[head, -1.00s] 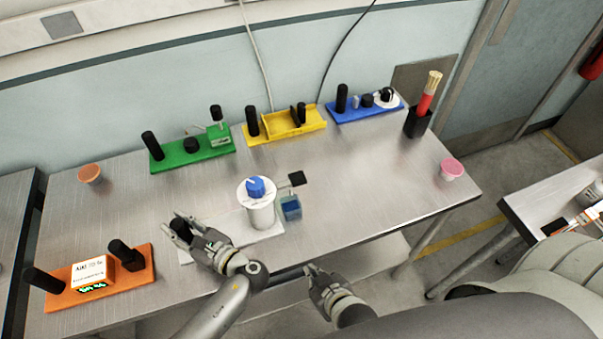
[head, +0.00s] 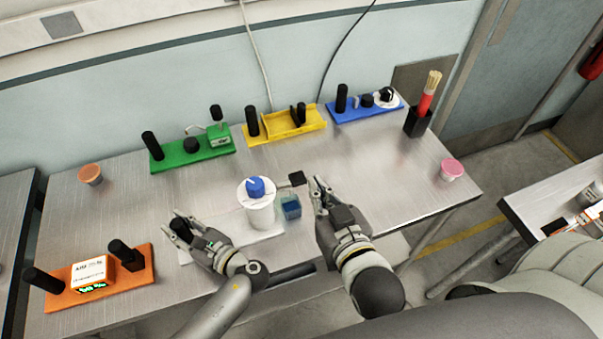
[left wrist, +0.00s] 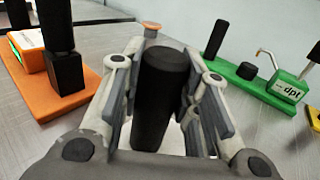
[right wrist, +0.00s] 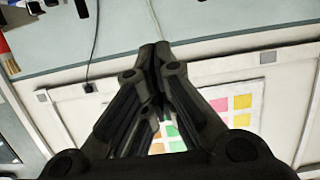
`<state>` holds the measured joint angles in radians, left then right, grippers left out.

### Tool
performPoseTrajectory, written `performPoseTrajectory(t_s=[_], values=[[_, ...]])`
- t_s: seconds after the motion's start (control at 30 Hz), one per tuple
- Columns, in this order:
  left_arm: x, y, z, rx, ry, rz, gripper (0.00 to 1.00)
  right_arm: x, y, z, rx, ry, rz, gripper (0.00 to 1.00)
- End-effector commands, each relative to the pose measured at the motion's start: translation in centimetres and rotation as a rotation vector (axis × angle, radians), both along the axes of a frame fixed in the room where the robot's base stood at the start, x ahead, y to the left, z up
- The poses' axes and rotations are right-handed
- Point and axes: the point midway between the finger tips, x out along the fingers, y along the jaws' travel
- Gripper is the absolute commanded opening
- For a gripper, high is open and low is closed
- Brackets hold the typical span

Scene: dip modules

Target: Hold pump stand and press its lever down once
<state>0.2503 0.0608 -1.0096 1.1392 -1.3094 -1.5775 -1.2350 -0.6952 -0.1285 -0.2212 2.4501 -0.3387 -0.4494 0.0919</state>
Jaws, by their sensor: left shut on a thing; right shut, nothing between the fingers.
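The pump stand has a white base (head: 245,242), a white cylinder (head: 260,212) with a blue knob on top (head: 255,187), and a lever ending in a black pad (head: 297,178). A small blue container (head: 290,208) stands beside the cylinder, below the pad. My left gripper (head: 181,224) is shut on the stand's black post handle, which stands upright between the fingers in the left wrist view (left wrist: 160,95). My right gripper (head: 318,184) is shut and empty, just right of the lever pad. The right wrist view shows its fingers together (right wrist: 160,52), without the lever.
An orange module (head: 130,276) lies to the left. Green (head: 165,158), yellow (head: 282,128) and blue (head: 365,112) modules line the back. A brown cup (head: 91,174), a pink cup (head: 452,169) and a black holder (head: 415,124) stand apart.

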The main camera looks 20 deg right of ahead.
Motion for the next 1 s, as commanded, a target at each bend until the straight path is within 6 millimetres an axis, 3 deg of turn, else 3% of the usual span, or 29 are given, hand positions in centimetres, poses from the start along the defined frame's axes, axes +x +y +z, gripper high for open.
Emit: performPoseTrajectory(t_s=[0.27, 0.67, 0.8, 1.0], values=[[-0.1, 0.0, -0.2, 0.0, 0.004, 0.001, 0.0, 2.9, 0.0, -0.6, -0.001, -0.004, 0.001, 0.0], [-0.1, 0.0, -0.2, 0.0, 0.004, 0.001, 0.0, 9.7, 0.0, -2.4, -0.002, -0.001, 0.0, 0.0], [-0.1, 0.0, -0.2, 0.0, 0.004, 0.0, 0.0, 9.5, 0.0, -4.8, 0.0, 0.007, 0.0, 0.0], [-0.1, 0.0, -0.2, 0.0, 0.004, 0.0, 0.0, 9.6, -0.1, -6.2, -0.001, 0.002, -0.001, 0.0]])
